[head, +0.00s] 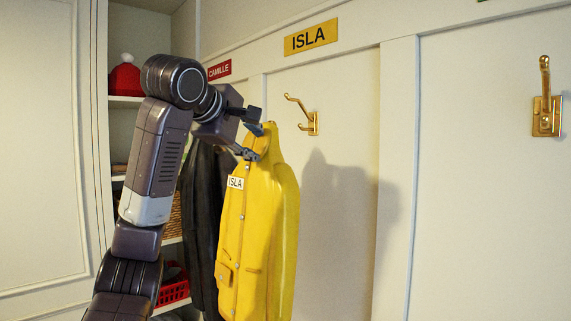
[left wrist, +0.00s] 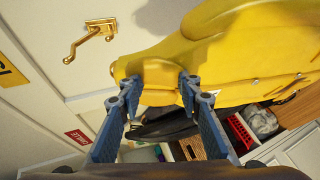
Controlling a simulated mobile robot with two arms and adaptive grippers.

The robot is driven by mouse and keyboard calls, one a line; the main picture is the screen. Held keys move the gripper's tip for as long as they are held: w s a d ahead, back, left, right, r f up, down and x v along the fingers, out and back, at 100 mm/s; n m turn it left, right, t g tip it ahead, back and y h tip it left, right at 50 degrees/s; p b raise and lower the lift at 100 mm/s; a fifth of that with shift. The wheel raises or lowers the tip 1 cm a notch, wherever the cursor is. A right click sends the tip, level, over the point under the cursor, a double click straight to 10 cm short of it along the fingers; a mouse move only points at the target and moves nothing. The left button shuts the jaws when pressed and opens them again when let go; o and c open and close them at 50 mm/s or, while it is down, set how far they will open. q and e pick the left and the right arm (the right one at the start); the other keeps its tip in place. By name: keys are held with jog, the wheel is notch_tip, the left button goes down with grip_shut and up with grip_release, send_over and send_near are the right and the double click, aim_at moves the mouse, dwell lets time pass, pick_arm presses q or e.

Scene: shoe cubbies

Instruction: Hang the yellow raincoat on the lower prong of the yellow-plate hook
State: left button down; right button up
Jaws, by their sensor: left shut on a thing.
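The yellow raincoat (head: 261,225) with an ISLA tag hangs upright from my left gripper (head: 256,142), which is shut on its top near the collar. In the left wrist view, both fingers of the left gripper (left wrist: 158,84) grip the coat (left wrist: 225,60) at its narrow end. The yellow plate reading ISLA (head: 311,37) is on the wall. Below it a brass two-prong hook (head: 312,123) is empty, right of the coat's top and apart from it. The hook also shows in the left wrist view (left wrist: 98,30). My right gripper is not in view.
A red CAMILLE plate (head: 219,70) is on the left, with a dark coat (head: 201,220) hanging behind my arm. Another brass hook (head: 546,110) is at the far right. Shelves at the left hold a red hat (head: 125,78) and a red basket (head: 173,287). The wall right of the raincoat is clear.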

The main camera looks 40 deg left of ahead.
aim_at(275, 141)
pick_arm(q)
jog(key=shift+s+a+r, duration=0.25)
jog(key=shift+a+r, duration=0.1)
jog(key=shift+s+f+b, duration=0.1)
jog(key=shift+f+b, duration=0.05)
jog(key=shift+b, duration=0.25)
jog(key=shift+w, duration=0.25)
jog(key=shift+w+d+p, duration=0.15)
jog(key=shift+w+p, duration=0.35)
jog(key=shift+w, duration=1.1)
jog(key=shift+w+d+p, duration=0.15)
jog(key=shift+w+p, duration=0.35)
jog(key=shift+w, duration=1.1)
jog(key=w+f+p, duration=0.1)
jog(key=w, duration=0.5)
jog(key=shift+d+f, duration=0.2)
jog(key=shift+d, duration=0.05)
